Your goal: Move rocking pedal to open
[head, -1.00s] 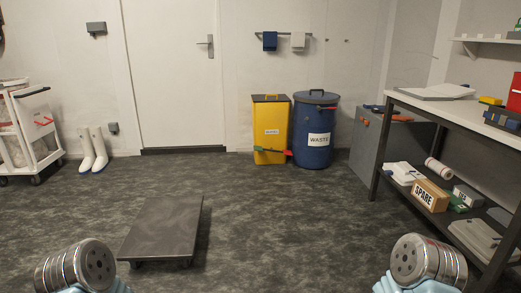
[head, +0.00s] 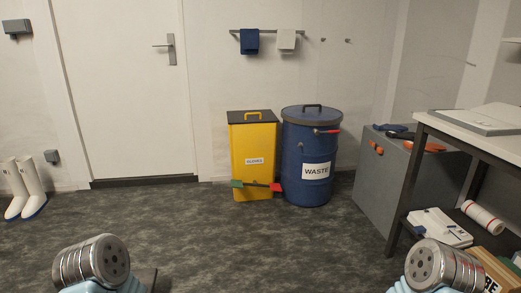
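The rocking pedal (head: 257,185) is a dark bar low on the front of a yellow bin (head: 253,145). Its left end is green and its right end is red. The red end sits slightly lower than the green end. The yellow bin has a dark lid with a yellow handle, and the lid looks shut. Its white label is too small to read surely. Metal parts of my two arms show at the bottom left and bottom right, well short of the bin. No gripper fingers are visible.
A blue drum (head: 308,160) marked WASTE, with a red lever, stands close right of the bin. A grey cabinet (head: 386,190) and a workbench (head: 470,132) fill the right. White boots (head: 27,188) stand left by a white door (head: 128,90). Dark floor before the bin is clear.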

